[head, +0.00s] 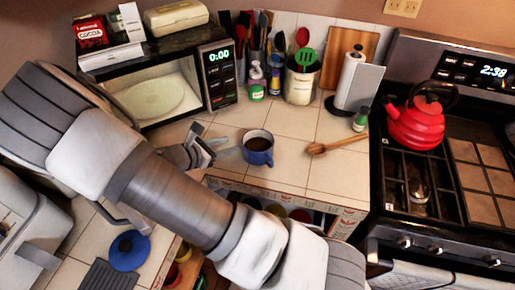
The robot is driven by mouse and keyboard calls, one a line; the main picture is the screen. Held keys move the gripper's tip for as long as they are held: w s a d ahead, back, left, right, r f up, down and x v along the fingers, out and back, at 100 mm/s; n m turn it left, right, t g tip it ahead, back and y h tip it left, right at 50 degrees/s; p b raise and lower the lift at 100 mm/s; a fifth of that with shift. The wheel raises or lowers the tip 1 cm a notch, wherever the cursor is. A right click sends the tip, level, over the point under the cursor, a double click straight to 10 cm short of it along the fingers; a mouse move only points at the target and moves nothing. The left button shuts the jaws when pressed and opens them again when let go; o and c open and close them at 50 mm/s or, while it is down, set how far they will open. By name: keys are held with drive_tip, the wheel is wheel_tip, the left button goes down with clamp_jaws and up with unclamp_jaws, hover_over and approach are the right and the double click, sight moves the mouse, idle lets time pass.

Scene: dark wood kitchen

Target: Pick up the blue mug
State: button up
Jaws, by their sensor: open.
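The blue mug (258,149) stands upright on the tiled counter in front of the microwave, with dark liquid or a dark inside showing at its top. My gripper (213,149) is just left of the mug, level with it in the picture. Its fingers are open and seem empty. My arm crosses the lower left of the view and partly hides the gripper's base. I cannot tell whether a fingertip touches the mug.
A wooden spoon (337,145) lies right of the mug, near a small green-capped bottle (361,119). The open microwave (165,92) stands behind my gripper. A utensil holder (300,82) and paper towel stand (354,82) are at the back. A red kettle (418,122) sits on the stove.

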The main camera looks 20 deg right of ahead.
sight(243, 138)
drive_tip(key=w+d+f+n, duration=0.1)
drive_tip(key=w+d+f, duration=0.1)
drive_tip(key=d, duration=0.1)
drive_tip(key=w+d+f+t+p, duration=0.1)
drive_tip(key=w+d+f, duration=0.1)
drive_tip(key=w+d+f+n+p, duration=0.1)
drive_tip(key=w+d+f, duration=0.1)
drive_tip(key=w+d, duration=0.1)
drive_tip(key=shift+d+f+n+t, duration=0.25)
drive_tip(key=shift+d+n+t, duration=0.05)
drive_tip(key=shift+d, duration=0.05)
clamp_jaws()
idle(0.5)
drive_tip(key=shift+s+f, duration=0.2)
idle(0.9)
